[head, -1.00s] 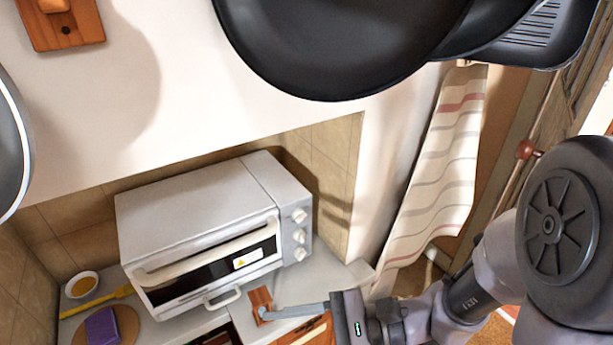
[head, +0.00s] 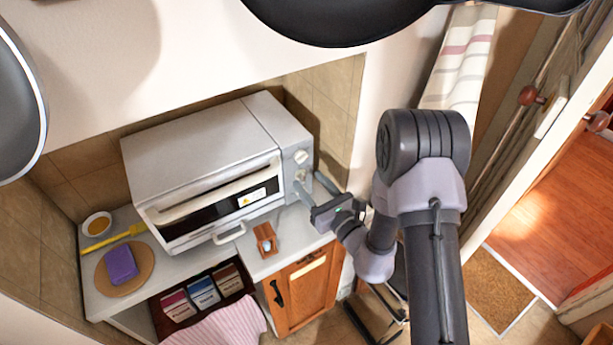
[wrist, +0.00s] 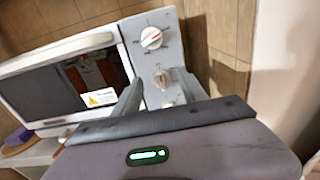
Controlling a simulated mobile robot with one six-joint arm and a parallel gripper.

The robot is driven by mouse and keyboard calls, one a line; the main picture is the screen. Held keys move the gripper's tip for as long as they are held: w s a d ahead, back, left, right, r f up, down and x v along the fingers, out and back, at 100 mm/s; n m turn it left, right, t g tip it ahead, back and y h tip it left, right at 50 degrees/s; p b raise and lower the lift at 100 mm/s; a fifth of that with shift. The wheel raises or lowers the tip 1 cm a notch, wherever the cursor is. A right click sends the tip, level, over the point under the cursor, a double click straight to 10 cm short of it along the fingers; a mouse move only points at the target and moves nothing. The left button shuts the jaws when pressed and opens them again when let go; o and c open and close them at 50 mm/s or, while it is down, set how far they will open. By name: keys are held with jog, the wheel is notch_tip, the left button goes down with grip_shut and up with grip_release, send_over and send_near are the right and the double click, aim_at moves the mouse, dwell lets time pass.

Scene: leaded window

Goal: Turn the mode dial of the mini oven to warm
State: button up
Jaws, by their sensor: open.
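The mini oven (head: 195,145) is a white box on the counter with its door shut and its control panel at the right. In the head view the top dial (head: 301,157) and the dial below it (head: 301,175) show. In the wrist view the upper dial (wrist: 151,38) and the middle dial (wrist: 162,77) are white with red marks; the panel lettering is too small to read. My gripper (head: 314,187) is open in front of the panel. In the wrist view its fingers (wrist: 160,88) straddle the middle dial in the picture; contact cannot be told.
A purple item (head: 121,263) lies on a round board at the left. Dark pans hang above. A tiled side wall (head: 325,105) is close right of the oven.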

aim_at(302, 176)
jog(key=shift+x, duration=1.3)
jog(key=shift+c, duration=0.2)
grip_shut()
